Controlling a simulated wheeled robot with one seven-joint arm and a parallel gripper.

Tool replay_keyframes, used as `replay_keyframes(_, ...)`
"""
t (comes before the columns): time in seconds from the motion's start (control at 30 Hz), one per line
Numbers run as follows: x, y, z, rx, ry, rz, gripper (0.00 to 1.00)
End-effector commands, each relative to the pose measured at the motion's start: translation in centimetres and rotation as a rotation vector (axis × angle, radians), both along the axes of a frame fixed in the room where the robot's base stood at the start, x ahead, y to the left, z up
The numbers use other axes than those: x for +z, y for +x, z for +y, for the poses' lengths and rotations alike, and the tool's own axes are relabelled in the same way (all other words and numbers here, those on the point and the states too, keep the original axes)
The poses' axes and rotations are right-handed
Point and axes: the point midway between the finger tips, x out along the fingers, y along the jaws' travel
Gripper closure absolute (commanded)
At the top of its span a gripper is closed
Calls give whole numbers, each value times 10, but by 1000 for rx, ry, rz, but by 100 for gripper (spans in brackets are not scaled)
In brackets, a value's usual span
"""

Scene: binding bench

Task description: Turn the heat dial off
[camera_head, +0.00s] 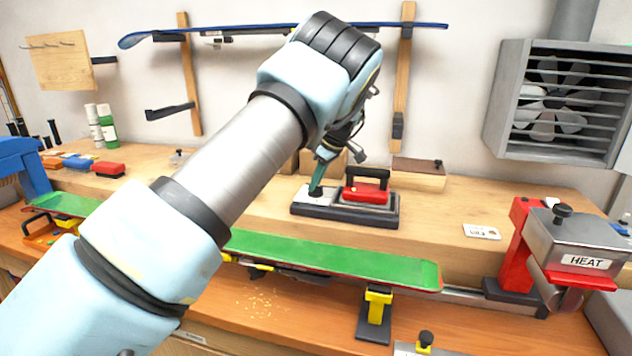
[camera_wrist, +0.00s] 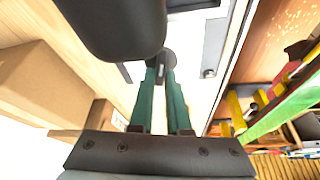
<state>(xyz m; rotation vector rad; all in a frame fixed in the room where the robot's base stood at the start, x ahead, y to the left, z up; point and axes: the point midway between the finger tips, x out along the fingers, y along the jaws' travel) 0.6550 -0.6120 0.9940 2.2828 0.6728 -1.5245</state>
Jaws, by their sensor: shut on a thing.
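My gripper (camera_head: 318,184) points down at the light plate on the left end of a black iron stand (camera_head: 345,214). Its green fingers (camera_wrist: 166,75) are closed together on a small dark knob (camera_wrist: 169,58), which they partly hide. The knob's pointer or marking cannot be made out. A red iron (camera_head: 366,192) with a black handle rests on the same stand, just right of my gripper. Apart from this, a grey box labelled HEAT (camera_head: 585,262) stands at the right with a black knob (camera_head: 562,211) on its top.
A long green ski (camera_head: 330,258) lies across the front of the bench, held by yellow-topped supports (camera_head: 378,297). A wooden block (camera_head: 418,176) and a small card (camera_head: 482,232) sit on the bench right of the stand. A vent fan (camera_head: 555,100) hangs on the wall.

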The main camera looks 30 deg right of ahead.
Motion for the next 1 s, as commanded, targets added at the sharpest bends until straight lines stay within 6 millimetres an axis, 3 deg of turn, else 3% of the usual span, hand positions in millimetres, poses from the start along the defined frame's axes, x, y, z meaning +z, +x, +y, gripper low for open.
replay_keyframes(0.73,0,0,0,89,-2,0,100)
replay_keyframes(0.77,0,0,0,89,-2,0,83)
replay_keyframes(1.0,0,0,0,88,-1,0,56)
